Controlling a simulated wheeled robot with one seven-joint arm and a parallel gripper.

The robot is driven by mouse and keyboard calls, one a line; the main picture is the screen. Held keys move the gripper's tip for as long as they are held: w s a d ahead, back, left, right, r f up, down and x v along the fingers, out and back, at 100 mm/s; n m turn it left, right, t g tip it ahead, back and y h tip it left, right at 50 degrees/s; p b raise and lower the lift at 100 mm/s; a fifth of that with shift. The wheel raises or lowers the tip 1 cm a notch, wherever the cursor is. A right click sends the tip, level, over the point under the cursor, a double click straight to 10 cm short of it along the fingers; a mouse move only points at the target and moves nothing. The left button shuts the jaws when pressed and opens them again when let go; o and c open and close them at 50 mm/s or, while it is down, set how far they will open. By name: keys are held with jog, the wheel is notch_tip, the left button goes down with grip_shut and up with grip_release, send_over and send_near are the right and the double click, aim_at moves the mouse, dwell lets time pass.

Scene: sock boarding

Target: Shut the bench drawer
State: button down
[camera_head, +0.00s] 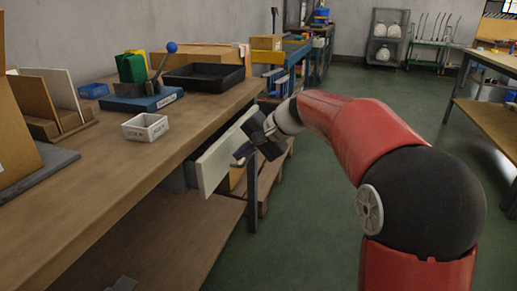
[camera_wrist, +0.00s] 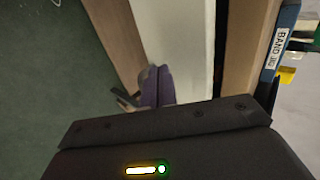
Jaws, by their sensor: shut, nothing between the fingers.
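The bench drawer shows as a pale front panel (camera_head: 214,166) under the edge of the wooden bench (camera_head: 75,215). It seems to stand a little out from the bench edge; how far is hard to tell. Its pale face also fills the upper middle of the wrist view (camera_wrist: 185,45). My gripper (camera_head: 241,154) is shut and empty in front of the panel's outer face. Its purple-grey fingers (camera_wrist: 155,85) lie close against the panel in the wrist view; I cannot tell whether they touch. My dark wrist hides part of the panel's far end.
On the bench are a white labelled bin (camera_head: 145,127), a black tray (camera_head: 204,77) and a blue-based lever press (camera_head: 142,99). A lower shelf (camera_head: 165,240) runs beneath. A dark bench leg (camera_head: 252,200) stands near my gripper. The green floor (camera_head: 300,215) to the right is clear.

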aim_at(227, 144)
jog(key=shift+w+a, duration=0.2)
jog(key=shift+a, duration=0.4)
jog(key=shift+w+a+r+p, duration=0.1)
jog(key=shift+w+a+p, duration=0.2)
jog(key=shift+a, duration=0.4)
jog(key=shift+w+a+f+p, duration=0.1)
jog(key=shift+w+a+p, duration=0.15)
jog(key=shift+a, duration=0.5)
jog(key=shift+w+a+r+p, duration=0.1)
jog(key=shift+w+a+p, duration=0.15)
jog(key=shift+a, duration=0.45)
jog(key=shift+d, duration=0.1)
